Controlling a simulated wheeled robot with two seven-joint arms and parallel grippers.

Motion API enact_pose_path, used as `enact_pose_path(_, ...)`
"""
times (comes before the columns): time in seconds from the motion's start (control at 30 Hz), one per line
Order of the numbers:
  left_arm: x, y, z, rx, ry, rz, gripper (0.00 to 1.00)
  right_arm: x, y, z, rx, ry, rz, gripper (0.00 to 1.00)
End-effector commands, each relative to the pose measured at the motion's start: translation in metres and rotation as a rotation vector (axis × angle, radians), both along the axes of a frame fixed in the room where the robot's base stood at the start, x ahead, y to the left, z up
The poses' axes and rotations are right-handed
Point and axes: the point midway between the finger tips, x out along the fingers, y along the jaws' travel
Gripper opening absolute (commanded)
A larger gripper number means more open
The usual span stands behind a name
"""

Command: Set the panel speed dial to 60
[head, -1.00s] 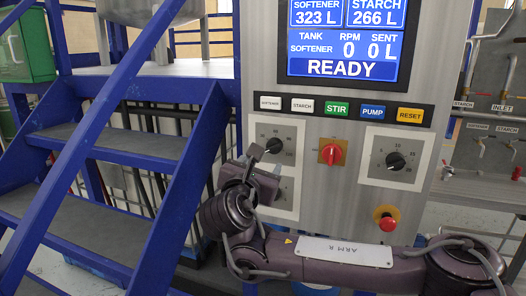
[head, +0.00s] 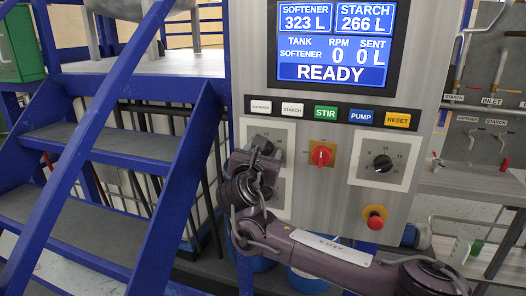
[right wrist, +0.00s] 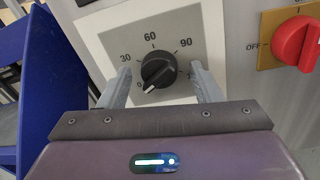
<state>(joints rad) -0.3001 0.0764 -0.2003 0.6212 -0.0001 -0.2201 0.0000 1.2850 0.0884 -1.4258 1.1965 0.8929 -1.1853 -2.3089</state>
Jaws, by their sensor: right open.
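The speed dial, a black knob (right wrist: 158,70) on a pale square plate (right wrist: 108,40), shows in the right wrist view. Its scale reads 30, 60 and 90, with a 0 partly hidden at lower left. The white pointer mark points to the lower left, near the 0. My right gripper (right wrist: 162,85) is open, with one finger on each side of the knob. Gaps show between fingers and knob. In the head view my right gripper (head: 262,150) covers most of this dial; its plate (head: 284,133) shows around it. My left gripper is not in view.
Right of the dial are a red selector switch (head: 321,155), another black dial (head: 383,163) and a red stop button (head: 375,218). A button row (head: 326,112) and a display (head: 332,45) reading READY are above. Blue stairs (head: 120,150) stand close on the left.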

Motion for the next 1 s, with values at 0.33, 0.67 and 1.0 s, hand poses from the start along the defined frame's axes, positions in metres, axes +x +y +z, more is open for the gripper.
enact_pose_path(0.33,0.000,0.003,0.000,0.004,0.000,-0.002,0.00,0.000,0.000,0.000,0.000,0.000,0.001,0.19)
enact_pose_path(0.67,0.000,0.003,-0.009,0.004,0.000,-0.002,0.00,0.000,0.000,-0.002,0.032,-0.011,0.000,0.14)
enact_pose_path(1.0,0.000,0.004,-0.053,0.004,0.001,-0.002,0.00,-0.001,0.000,-0.007,0.234,-0.080,0.001,0.14)
